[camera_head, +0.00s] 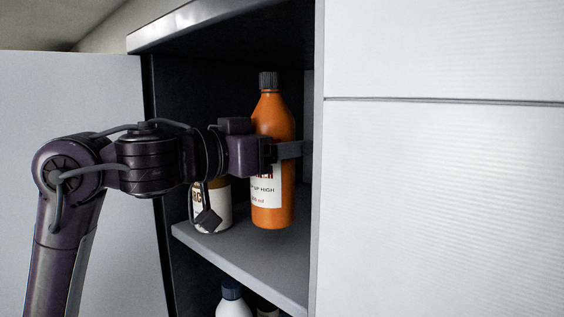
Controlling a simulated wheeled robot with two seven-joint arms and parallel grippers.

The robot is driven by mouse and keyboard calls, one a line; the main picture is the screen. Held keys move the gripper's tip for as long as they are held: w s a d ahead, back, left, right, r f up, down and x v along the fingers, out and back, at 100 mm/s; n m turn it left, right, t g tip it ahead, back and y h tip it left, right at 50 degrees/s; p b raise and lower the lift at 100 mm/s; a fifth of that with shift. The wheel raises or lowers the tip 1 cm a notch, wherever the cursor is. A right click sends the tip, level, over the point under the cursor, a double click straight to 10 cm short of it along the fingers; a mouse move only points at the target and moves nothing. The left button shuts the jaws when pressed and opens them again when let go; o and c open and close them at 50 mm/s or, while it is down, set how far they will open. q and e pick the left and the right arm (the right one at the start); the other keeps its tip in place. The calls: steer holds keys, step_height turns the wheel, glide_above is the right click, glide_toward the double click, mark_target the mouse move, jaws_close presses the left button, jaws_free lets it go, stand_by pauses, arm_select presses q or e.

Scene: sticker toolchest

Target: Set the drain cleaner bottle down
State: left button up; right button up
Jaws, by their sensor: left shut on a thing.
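The drain cleaner bottle (272,217) is orange with a dark ribbed cap and a white label, partly covered by my gripper. It is upright inside the open cabinet, over the front part of the grey shelf (240,252). My left gripper (285,150) is shut on the bottle at its upper body, reaching in from the left. The bottle's base looks at or just above the shelf; I cannot tell whether it touches. My right gripper is out of view.
Another container (222,210) with a pale label stands on the same shelf, left of the bottle and partly hidden by my arm. A white bottle with a dark cap (233,303) is on the level below. White drawer fronts (440,190) stand close on the right; an open door (110,90) is on the left.

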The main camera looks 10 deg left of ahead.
mark_target(282, 169)
arm_select(q)
step_height(282, 169, down, 3)
steer(key=shift+r+p, duration=0.2)
steer(key=shift+p, duration=0.25)
steer(key=shift+d+p, duration=0.1)
steer(key=shift+p, duration=0.25)
steer(key=shift+w+f, duration=0.1)
steer(key=shift+f, duration=0.2)
steer(key=shift+f, duration=0.1)
steer(key=shift+f, duration=0.15)
steer(key=o, duration=1.4)
